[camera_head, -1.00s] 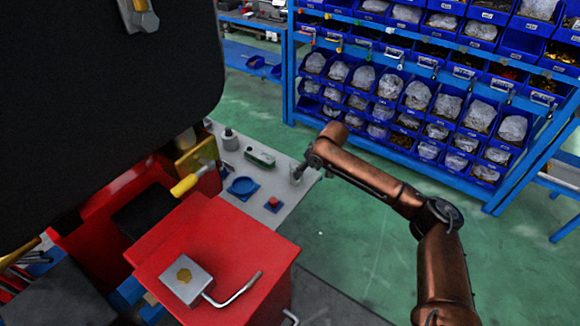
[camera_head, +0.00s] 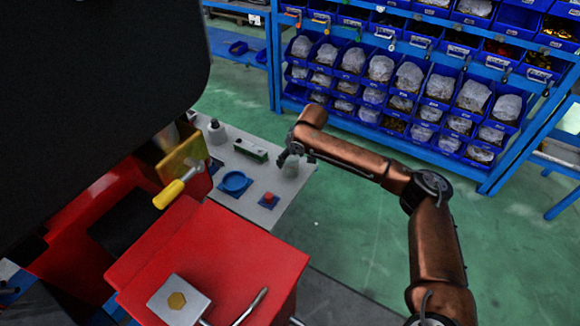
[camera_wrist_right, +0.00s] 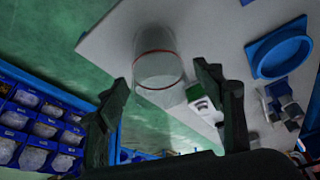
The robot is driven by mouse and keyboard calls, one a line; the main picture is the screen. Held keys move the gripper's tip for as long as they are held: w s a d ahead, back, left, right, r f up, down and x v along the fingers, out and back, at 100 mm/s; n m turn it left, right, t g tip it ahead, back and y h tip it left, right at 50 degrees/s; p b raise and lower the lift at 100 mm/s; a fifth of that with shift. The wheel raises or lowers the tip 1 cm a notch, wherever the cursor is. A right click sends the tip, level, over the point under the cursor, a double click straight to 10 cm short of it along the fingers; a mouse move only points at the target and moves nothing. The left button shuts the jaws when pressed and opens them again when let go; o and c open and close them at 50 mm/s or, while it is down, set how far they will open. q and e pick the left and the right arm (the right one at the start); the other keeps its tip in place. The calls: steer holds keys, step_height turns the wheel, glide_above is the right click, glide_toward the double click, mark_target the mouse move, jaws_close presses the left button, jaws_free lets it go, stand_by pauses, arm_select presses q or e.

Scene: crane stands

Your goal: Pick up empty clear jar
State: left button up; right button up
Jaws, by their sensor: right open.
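The clear jar (camera_head: 291,169) stands near the right edge of the light grey table, partly hidden by my right gripper (camera_head: 286,158). In the right wrist view the jar (camera_wrist_right: 157,66) is see-through and looks empty, with a thin reddish ring around it. My right gripper (camera_wrist_right: 165,100) is open there, one dark finger on each side of the picture. The jar shows between and just beyond the fingertips. I see no clear contact with it. My left gripper is not in view.
The grey table (camera_head: 218,180) also holds a blue round dish (camera_head: 235,181), a red button block (camera_head: 268,198), a green-and-white box (camera_head: 251,149) and a grey bottle (camera_head: 216,131). A red cabinet (camera_head: 225,250) stands in front. A blue bin rack (camera_head: 400,90) stands behind.

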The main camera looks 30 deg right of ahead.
steer(key=c, duration=1.3)
